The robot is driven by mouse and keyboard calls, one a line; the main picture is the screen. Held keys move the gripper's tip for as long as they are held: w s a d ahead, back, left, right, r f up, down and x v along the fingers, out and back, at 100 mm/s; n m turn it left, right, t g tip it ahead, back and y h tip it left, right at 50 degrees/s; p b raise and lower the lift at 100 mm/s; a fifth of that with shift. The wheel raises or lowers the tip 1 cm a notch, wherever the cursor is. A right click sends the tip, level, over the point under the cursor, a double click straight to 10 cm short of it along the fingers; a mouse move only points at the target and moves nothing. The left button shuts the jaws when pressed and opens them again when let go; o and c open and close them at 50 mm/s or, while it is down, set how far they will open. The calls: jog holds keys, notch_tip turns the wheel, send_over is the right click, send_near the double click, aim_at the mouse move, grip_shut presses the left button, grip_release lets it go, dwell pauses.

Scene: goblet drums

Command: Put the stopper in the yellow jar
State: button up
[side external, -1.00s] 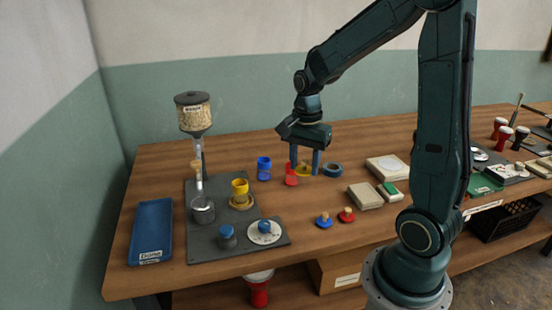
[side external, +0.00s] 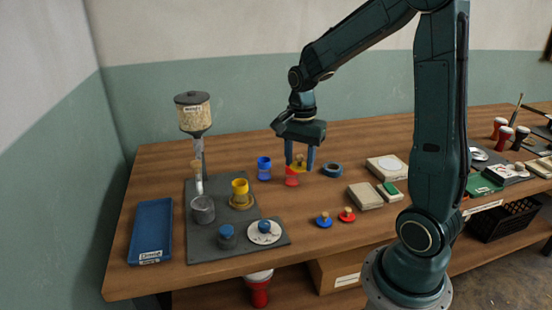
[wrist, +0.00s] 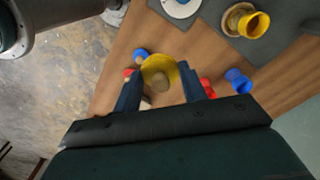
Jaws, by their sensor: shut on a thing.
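The yellow stopper (side external: 297,167), a yellow disc with a tan wooden knob, is between the fingers of my gripper (side external: 299,166). In the wrist view the stopper (wrist: 160,66) sits between both fingertips of my gripper (wrist: 160,76), which is shut on it. It is behind the red jar in the side view, and looks raised off the table. The yellow jar (side external: 240,187) stands upright on a round tan base on the grey mat, left of my gripper. Its mouth looks open; it also shows in the wrist view (wrist: 256,25).
A red jar (side external: 291,180) and blue jar (side external: 264,168) stand near my gripper. A blue stopper (side external: 324,221) and red stopper (side external: 347,215) lie in front. A hopper (side external: 193,115) rises behind the grey mat (side external: 265,257).

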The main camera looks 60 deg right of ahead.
jog(key=w+f+n, duration=0.1)
jog(key=w+f, duration=0.1)
jog(key=w, duration=0.7)
jog(key=w+f+n, duration=0.2)
jog(key=w, duration=0.8)
jog(key=shift+w+d+f, duration=0.2)
jog(key=shift+w, duration=0.1)
jog(key=shift+f, duration=0.15)
notch_tip(320, 180, down, 6)
jog(key=shift+f, duration=0.2)
dwell(2.1)
jog(key=o, duration=1.5)
